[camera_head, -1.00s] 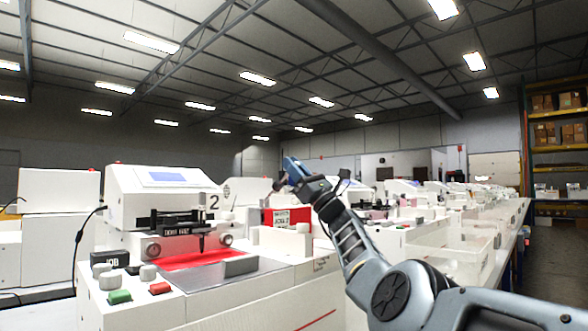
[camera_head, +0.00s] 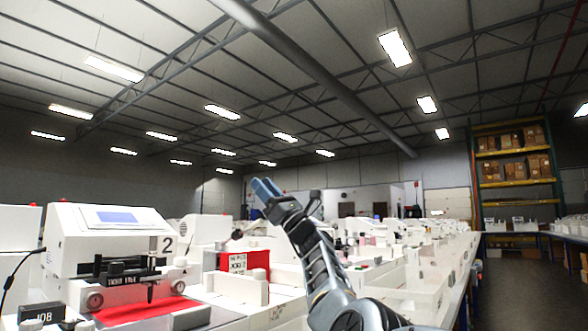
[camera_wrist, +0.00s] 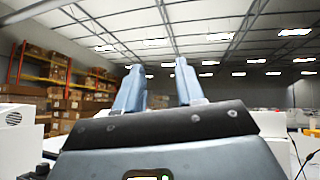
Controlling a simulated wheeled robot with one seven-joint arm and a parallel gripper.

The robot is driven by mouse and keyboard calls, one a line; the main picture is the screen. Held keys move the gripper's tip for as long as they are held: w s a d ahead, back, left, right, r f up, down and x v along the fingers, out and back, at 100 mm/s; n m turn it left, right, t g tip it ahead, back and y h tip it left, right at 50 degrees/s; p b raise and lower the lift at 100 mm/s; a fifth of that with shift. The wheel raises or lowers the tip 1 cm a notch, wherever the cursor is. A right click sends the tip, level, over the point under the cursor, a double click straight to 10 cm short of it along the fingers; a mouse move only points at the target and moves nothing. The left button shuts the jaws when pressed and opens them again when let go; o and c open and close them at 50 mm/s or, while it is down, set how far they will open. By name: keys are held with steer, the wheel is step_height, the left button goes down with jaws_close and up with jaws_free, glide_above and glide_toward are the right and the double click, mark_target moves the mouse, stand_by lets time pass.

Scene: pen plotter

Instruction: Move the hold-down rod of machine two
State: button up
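Machine two (camera_head: 70,240) is a white plotter marked "2" at the lower left of the head view. A dark pen holder (camera_head: 150,290) hangs over the red sheet (camera_head: 145,309). My gripper (camera_head: 262,190) is raised in the air to the right of machine two, apart from it. In the wrist view my gripper (camera_wrist: 158,70) has two blue-grey fingers spread, with nothing between them.
A grey block (camera_head: 191,317) lies in front of the red sheet. More white machines line the bench beyond. Shelves with boxes (camera_head: 515,165) stand at the far right, beside open floor (camera_head: 515,285).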

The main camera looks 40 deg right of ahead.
steer(key=s+d+r+p, duration=0.1)
steer(key=s+d+r, duration=0.4)
steer(key=d, duration=0.1)
steer(key=shift+s+d, duration=0.2)
steer(key=shift+d, duration=0.05)
steer(key=shift+r, duration=0.1)
